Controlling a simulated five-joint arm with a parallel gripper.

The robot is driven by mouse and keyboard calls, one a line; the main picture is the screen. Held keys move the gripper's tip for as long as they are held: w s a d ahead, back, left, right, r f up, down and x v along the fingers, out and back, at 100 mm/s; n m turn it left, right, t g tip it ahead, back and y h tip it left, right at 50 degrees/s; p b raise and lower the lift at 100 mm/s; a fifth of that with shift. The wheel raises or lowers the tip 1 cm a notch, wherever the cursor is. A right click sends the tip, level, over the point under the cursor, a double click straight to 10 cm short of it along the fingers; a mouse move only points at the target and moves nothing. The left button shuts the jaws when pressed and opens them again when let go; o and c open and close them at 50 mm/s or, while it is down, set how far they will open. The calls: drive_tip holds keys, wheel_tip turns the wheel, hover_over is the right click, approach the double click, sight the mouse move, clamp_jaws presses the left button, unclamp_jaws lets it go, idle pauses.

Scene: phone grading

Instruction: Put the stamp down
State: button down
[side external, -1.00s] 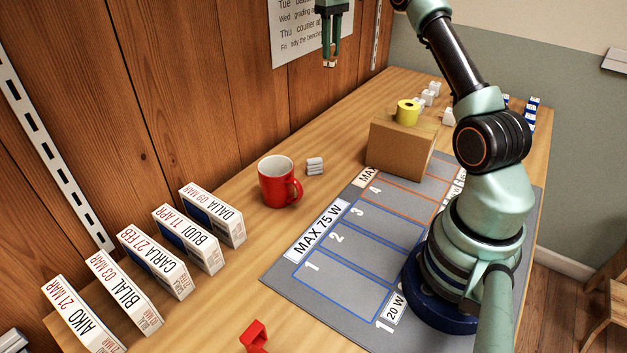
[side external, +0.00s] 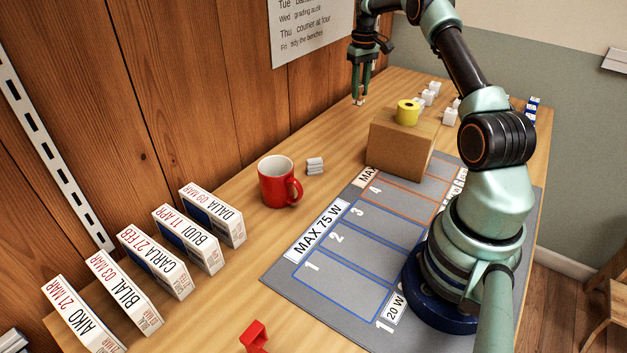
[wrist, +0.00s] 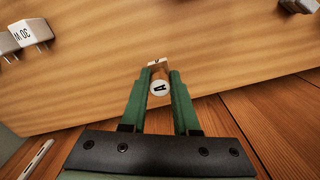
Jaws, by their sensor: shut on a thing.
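My gripper (side external: 360,98) is at the far end of the wooden table, near the plank wall, fingers pointing down. It is shut on the stamp (wrist: 158,88), which shows in the wrist view as a small pale piece with a round white face bearing a dark letter, between the fingertips. In the side view only a tiny pale bit of it shows at the fingertips. The fingertips are low near the tabletop (side external: 345,125); whether the stamp touches the wood cannot be told.
A cardboard box (side external: 398,148) with a yellow tape roll (side external: 408,112) stands nearer the camera. White plug blocks (side external: 449,117) are to the right. A red mug (side external: 277,182), grey mat (side external: 300,298) and a row of phone boxes (side external: 155,262) lie nearer. Bare wood surrounds the fingertips.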

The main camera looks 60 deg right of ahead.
wheel_tip(320, 180, down, 8)
drive_tip(key=shift+f, duration=0.1)
idle(0.4)
drive_tip(key=c, duration=0.7)
unclamp_jaws()
drive_tip(key=shift+f, duration=0.1)
drive_tip(key=shift+o, duration=0.2)
